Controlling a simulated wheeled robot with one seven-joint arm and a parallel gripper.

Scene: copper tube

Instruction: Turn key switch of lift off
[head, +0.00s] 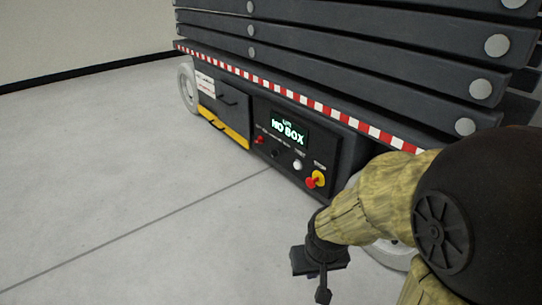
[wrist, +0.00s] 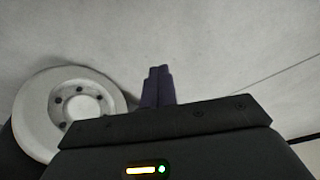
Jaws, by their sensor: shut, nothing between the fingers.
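The lift (head: 300,85) stands with its side toward me in the head view. Its control panel (head: 291,160) has a lit display reading "NO BOX", a small red control (head: 259,140) at the left, a dark round control (head: 276,153), a white button (head: 298,164) and a red-and-yellow stop control (head: 316,179). Which small control is the key switch, and its position, are too small to tell. My gripper (head: 323,293) is low in front of the lift, below and apart from the panel. In the wrist view its fingers (wrist: 157,72) are together and empty, pointing over bare floor.
A pale lift wheel (head: 188,88) shows at the far left end; a wheel (wrist: 62,108) also shows at the left of the wrist view. A yellow-edged box (head: 222,125) is left of the panel. The concrete floor (head: 110,170) in front is clear.

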